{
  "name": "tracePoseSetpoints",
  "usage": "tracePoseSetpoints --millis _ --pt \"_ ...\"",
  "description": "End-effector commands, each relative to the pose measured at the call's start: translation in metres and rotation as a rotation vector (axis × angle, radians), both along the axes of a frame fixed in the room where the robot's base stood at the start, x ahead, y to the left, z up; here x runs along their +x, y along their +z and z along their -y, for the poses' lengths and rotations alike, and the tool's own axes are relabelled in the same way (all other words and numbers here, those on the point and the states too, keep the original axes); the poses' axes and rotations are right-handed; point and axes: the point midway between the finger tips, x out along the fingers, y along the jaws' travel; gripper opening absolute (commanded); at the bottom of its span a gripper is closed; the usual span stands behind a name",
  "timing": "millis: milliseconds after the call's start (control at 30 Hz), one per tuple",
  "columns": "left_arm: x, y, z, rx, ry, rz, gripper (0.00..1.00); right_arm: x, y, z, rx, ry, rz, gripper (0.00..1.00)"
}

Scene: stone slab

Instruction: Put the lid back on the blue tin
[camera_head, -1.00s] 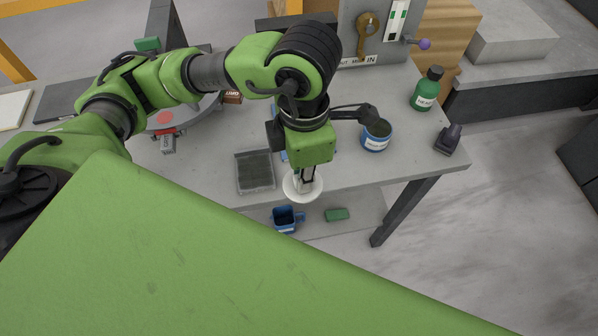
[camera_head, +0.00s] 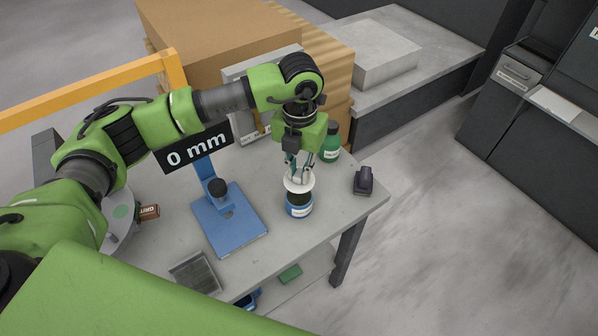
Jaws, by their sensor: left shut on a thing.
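The blue tin (camera_head: 299,210) stands upright on the grey table near its right end. Its dark open mouth shows in part. My left gripper (camera_head: 299,177) points down and is shut on the round white lid (camera_head: 298,187). The lid is at the far side of the tin's mouth in the picture and overlaps it in view. I cannot tell whether the lid touches the rim. My right gripper is not in view.
A green bottle (camera_head: 330,145) stands close behind the tin. A dark handheld device (camera_head: 363,180) lies to the right. A blue stand (camera_head: 230,222) with a "0 mm" display (camera_head: 194,148) is left. A grey tray (camera_head: 195,273) is at the front edge.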

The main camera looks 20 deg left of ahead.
Motion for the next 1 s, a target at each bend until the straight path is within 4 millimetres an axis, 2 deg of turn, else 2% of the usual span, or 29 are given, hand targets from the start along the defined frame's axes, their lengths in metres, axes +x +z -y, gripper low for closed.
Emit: tracePoseSetpoints --millis 367,533,1000 --pt "-0.001 -0.036 0.000 0.001 -0.002 -0.001 0.00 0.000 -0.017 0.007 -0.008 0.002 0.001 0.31" --pt "0.000 -0.053 0.000 0.000 -0.002 0.000 0.00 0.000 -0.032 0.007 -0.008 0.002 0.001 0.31" --pt "0.000 -0.058 0.000 0.000 -0.002 0.000 0.00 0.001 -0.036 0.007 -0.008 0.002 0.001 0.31"
